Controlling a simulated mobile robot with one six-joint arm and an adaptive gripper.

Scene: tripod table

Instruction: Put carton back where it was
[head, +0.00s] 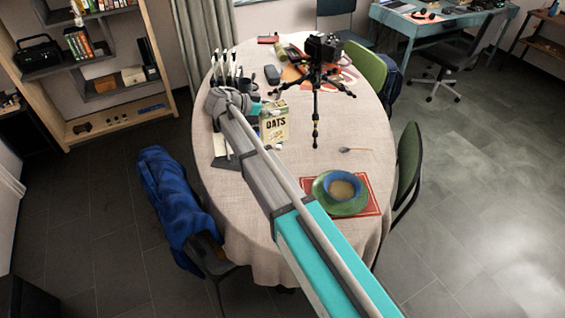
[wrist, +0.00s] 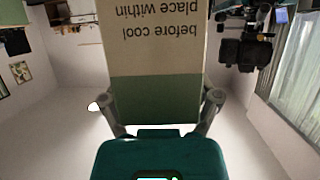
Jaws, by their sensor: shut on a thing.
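The oats carton (head: 276,126) is cream and green, with OATS on its front, and looks upright over the left middle of the table. In the wrist view the carton (wrist: 155,45) fills the centre, its lettering upside down. My gripper (head: 262,110) is at the carton's left side, partly hidden by my arm. In the wrist view my gripper (wrist: 162,102) has one finger on each side of the carton, shut on it. I cannot tell whether the carton's base touches the table.
A black camera tripod (head: 315,100) stands just right of the carton. A green plate (head: 322,201) with a blue bowl (head: 343,179) sits on a red mat (head: 374,206) near the front. A spoon (head: 355,150) lies behind it. Cloth around the spoon is clear.

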